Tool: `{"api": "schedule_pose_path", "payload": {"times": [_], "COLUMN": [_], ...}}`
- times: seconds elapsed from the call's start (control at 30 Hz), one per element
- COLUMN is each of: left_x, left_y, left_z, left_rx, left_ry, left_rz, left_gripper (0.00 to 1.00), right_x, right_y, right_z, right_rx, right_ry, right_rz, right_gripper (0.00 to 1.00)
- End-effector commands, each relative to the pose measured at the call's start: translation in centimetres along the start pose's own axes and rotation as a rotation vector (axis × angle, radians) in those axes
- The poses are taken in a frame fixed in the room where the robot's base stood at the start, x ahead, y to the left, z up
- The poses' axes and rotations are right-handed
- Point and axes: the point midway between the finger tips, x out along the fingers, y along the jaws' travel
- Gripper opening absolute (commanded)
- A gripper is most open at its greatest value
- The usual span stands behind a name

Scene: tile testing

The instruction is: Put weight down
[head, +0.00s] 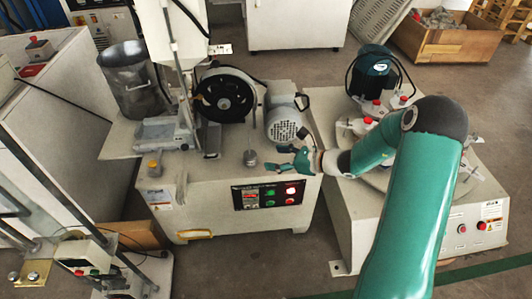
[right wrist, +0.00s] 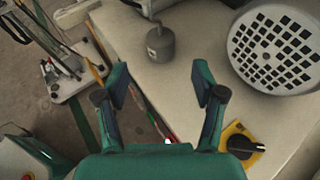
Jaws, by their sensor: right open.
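The weight (head: 250,158) is a small dark grey cylinder with a thin stem rising from it. It is over the front of the white machine's top, upright; I cannot tell whether it rests there or hangs just above. In the right wrist view the weight (right wrist: 160,43) lies beyond my fingertips, with bare surface between. My right gripper (head: 283,158) is open and empty, just right of the weight and apart from it. Its two spread fingers (right wrist: 160,72) also show in the right wrist view. My left gripper is out of view.
The white machine (head: 222,188) carries a black wheel (head: 224,94) and a grey motor (head: 284,122) close behind my right gripper. A yellow-backed knob (right wrist: 240,144) is near the right finger. A second machine (head: 400,215) stands at right, a metal bucket (head: 132,80) at left.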

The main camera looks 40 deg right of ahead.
Motion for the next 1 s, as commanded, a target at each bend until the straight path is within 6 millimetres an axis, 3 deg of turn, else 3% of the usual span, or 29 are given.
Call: {"api": "schedule_pose_path", "payload": {"times": [0.1,0.27,0.37,0.43,0.57,0.63,0.7,0.8,0.9,1.0], "left_x": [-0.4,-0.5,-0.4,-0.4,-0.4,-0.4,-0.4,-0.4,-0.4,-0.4], "left_y": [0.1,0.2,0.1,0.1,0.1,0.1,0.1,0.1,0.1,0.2], "left_z": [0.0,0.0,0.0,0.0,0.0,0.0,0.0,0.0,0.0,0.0], "left_rx": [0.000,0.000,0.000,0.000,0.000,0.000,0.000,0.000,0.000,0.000], "left_ry": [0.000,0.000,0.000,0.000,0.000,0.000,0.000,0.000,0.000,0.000], "left_rz": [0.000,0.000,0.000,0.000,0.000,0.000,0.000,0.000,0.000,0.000], "left_gripper": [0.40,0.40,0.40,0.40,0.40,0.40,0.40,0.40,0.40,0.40], "right_x": [-1.4,-1.9,-1.4,-0.6,1.3,1.8,1.3,-0.1,-0.6,0.0], "right_y": [-0.1,0.1,1.2,3.0,9.5,14.5,19.7,25.0,28.0,30.5], "right_z": [0.1,-0.1,-0.7,-1.9,-6.2,-9.6,-13.6,-18.2,-21.0,-21.8], "right_rx": [0.000,0.000,-0.014,-0.044,-0.177,-0.323,-0.544,-0.940,-1.344,-1.682], "right_ry": [-0.001,0.001,0.026,0.070,0.219,0.327,0.428,0.495,0.455,0.327], "right_rz": [-0.002,0.002,0.034,0.088,0.287,0.453,0.658,0.929,1.124,1.220], "right_gripper": [0.69,0.69,0.69,0.69,0.69,0.69,0.69,0.69,0.69,0.69]}}
